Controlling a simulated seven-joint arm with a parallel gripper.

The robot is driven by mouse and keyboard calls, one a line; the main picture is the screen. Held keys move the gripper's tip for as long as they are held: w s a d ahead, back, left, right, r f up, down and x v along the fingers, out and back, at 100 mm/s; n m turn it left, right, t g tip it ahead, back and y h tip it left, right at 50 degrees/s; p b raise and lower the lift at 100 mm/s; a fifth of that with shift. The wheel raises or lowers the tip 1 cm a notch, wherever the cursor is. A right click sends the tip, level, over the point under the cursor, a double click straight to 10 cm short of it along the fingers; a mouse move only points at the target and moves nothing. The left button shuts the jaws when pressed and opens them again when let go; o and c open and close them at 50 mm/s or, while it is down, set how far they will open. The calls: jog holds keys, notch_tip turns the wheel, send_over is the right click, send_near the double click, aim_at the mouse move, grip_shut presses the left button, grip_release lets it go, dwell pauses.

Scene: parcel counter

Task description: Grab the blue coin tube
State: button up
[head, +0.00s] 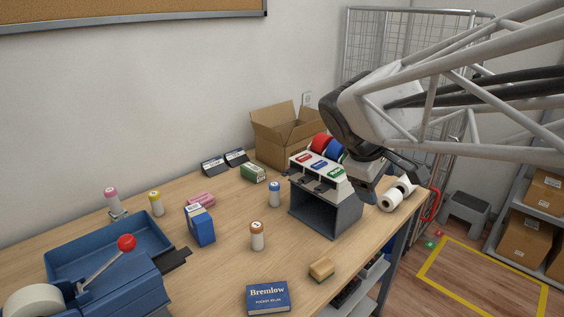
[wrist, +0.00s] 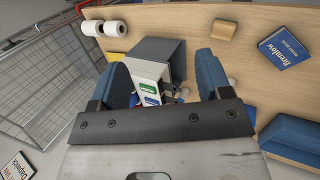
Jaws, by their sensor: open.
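The blue coin tube (head: 274,194) is a small white cylinder with a blue cap and a blue band. It stands upright on the table in the head view, left of the grey dispenser box. My gripper (head: 376,182) is above and behind the right side of that dispenser, well to the right of the tube and apart from it. In the wrist view my gripper (wrist: 161,68) is open and empty, with the dispenser between its blue fingers. Small pale shapes by the right finger there are too hidden to name.
A grey dispenser (head: 318,212) with tape rolls stands between gripper and tube. An orange-capped tube (head: 257,237), a blue box (head: 200,225), a green box (head: 253,173) and an open carton (head: 286,135) are around the tube. Paper rolls (head: 390,201) lie at the right edge.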

jog(key=w+a+n+t+h, duration=0.15)
jog(key=w+a+n, duration=0.3)
jog(key=w, duration=0.65)
jog(key=n+t+h, duration=0.3)
jog(key=n+t, duration=0.3)
jog(key=n, duration=0.9)
send_over(274, 185)
jog(key=s+a, duration=0.3)
jog(key=s, duration=0.1)
notch_tip(274, 185, down, 3)
jog(key=shift+m+y, duration=0.25)
jog(key=shift+y, duration=0.1)
notch_tip(274, 185, down, 20)
jog(key=shift+f, duration=0.1)
jog(key=shift+w, duration=0.1)
jog(key=shift+x, duration=1.2)
jog(key=shift+w, duration=0.1)
